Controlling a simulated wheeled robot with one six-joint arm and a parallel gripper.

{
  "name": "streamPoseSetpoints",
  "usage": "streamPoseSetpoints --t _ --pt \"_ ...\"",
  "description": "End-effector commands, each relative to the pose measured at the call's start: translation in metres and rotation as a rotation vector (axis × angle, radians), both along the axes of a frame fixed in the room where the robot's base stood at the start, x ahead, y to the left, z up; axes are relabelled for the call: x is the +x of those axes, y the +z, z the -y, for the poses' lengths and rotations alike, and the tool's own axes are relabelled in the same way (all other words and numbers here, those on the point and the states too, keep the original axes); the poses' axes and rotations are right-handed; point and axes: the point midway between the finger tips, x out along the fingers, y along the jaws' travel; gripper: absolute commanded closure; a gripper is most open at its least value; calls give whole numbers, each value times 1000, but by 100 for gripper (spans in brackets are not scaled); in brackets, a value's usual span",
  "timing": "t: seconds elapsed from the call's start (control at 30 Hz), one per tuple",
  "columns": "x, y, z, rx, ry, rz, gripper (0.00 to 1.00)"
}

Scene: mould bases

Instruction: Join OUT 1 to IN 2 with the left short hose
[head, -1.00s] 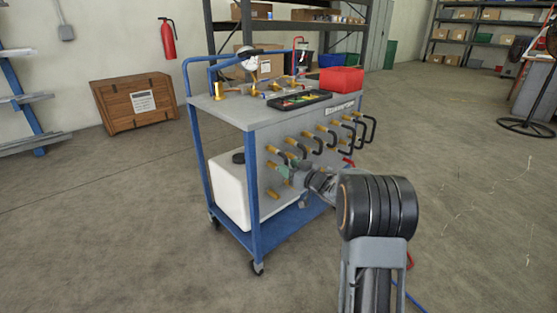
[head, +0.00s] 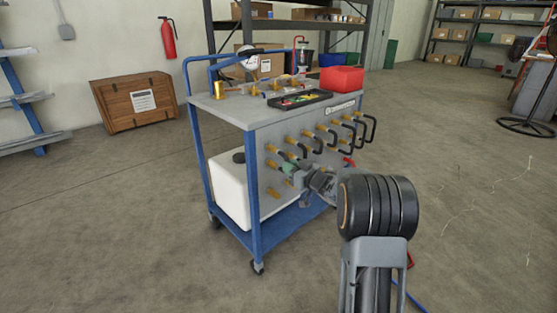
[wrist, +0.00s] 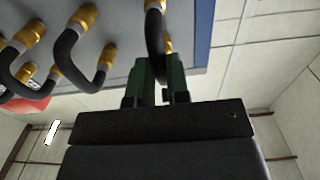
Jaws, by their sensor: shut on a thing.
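My gripper (wrist: 158,82), with green fingers, is shut on a black short hose (wrist: 154,32). The hose has brass ends; one end is at the top edge of the wrist view, the other beside the fingertips. Whether either end is seated on a port is not clear. In the head view my gripper (head: 287,167) is at the lower left part of the cart's grey front panel (head: 264,204). Brass fittings stick out there, with one bare fitting (head: 272,192) below the gripper. No OUT or IN labels are readable.
Several other black hoses (wrist: 68,50) hang from brass fittings close beside my gripper. The cart carries a black tray (head: 300,100) and a red box (head: 342,79) on top, and a white tank (head: 228,190) below. The floor around the cart is clear.

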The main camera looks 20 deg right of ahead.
Motion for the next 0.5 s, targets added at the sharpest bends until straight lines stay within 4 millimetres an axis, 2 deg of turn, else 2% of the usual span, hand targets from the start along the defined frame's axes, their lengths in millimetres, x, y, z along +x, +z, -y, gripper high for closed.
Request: streamPoseSetpoints --t 0.5 --pt "-19 1 10 0 -2 1 100"
